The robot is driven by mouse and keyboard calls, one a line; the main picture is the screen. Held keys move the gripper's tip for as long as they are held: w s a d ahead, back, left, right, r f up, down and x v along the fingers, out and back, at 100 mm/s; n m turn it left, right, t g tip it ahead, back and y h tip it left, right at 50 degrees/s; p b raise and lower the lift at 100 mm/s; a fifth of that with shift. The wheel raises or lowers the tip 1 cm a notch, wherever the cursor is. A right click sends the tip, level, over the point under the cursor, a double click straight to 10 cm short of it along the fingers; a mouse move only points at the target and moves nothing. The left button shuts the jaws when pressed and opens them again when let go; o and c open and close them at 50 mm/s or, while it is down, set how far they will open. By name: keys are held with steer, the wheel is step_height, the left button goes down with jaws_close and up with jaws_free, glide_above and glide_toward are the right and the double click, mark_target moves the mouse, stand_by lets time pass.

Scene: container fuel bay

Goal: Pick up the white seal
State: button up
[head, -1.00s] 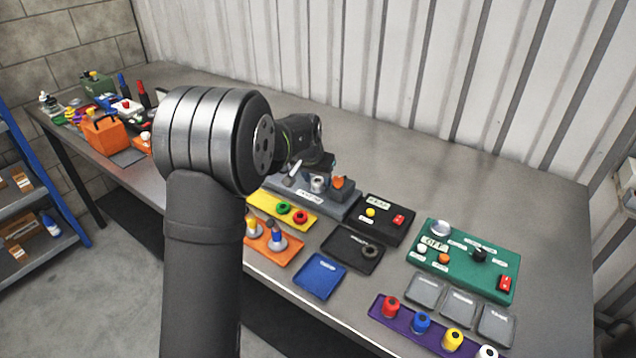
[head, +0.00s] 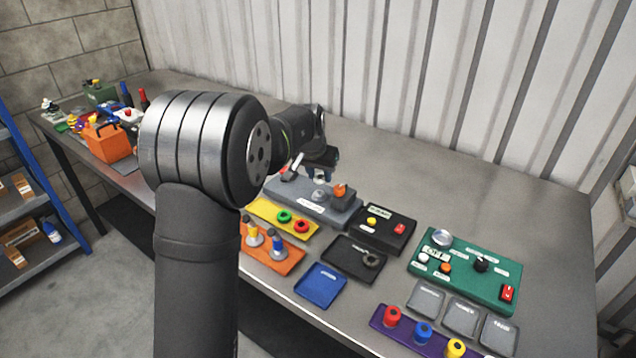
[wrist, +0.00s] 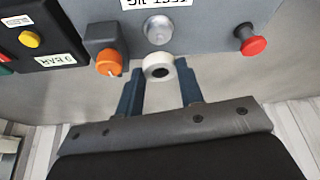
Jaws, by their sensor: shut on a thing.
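In the head view my gripper (head: 321,172) is over the grey test fixture (head: 335,212), and the seal shows as a small pale patch just under the fingers. It appears apart from the round metal post (head: 319,194) on the fixture. The post also shows in the wrist view (wrist: 158,29).
The fixture carries an orange knob (wrist: 109,62) and a red button (wrist: 252,42) beside the post. A black box (head: 384,230), yellow tray (head: 265,216), blue tray (head: 321,281) and green panel (head: 465,275) stand nearby. The bench behind the fixture is clear.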

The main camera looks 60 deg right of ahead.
steer(key=s+a+r, duration=0.2)
steer(key=s+r, duration=0.4)
steer(key=s, duration=0.4)
glide_above(263, 207)
steer(key=a, duration=0.2)
steer(key=f, duration=1)
steer(key=shift+s+d+f, duration=0.15)
steer(key=shift+s+d, duration=0.1)
steer(key=shift+s, duration=0.15)
steer(key=shift+w+f, duration=0.1)
steer(key=shift+w, duration=0.1)
steer(key=shift+f, duration=2)
steer(key=shift+f, duration=0.1)
